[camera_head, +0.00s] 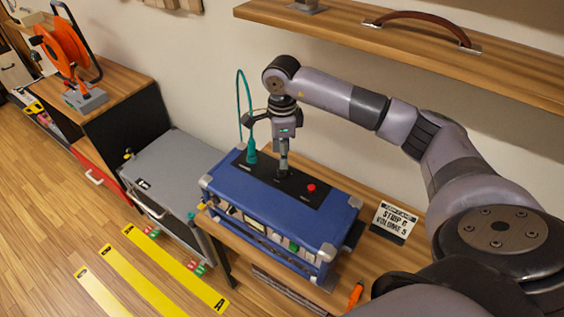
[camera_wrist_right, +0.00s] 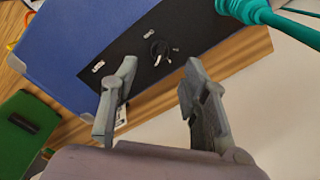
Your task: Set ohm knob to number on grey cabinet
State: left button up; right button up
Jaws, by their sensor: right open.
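A blue amp (camera_head: 280,215) stands on the wooden bench with a black panel (camera_head: 264,176) on top. In the right wrist view, a small black knob (camera_wrist_right: 160,50) with a white mark sits on this panel; I cannot read its setting. My right gripper (camera_head: 283,170) points down at the middle of the panel and hides the knob in the head view. Its two fingers are apart and empty in the right wrist view (camera_wrist_right: 156,78), with the knob just beyond their tips. The grey cabinet (camera_head: 180,167) has a small dark label (camera_head: 143,184), too small to read. My left gripper is out of view.
A teal plug (camera_head: 251,156) with its cable stands upright in the panel, left of the gripper. A red knob (camera_head: 311,188) is at its right. A printed card (camera_head: 394,220) stands right of the amp. A wooden shelf (camera_head: 420,45) juts out above.

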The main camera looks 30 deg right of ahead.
aim_at(282, 172)
notch_tip(282, 172, down, 6)
jog(key=shift+p, duration=0.7)
jog(key=shift+c, duration=0.2)
grip_shut()
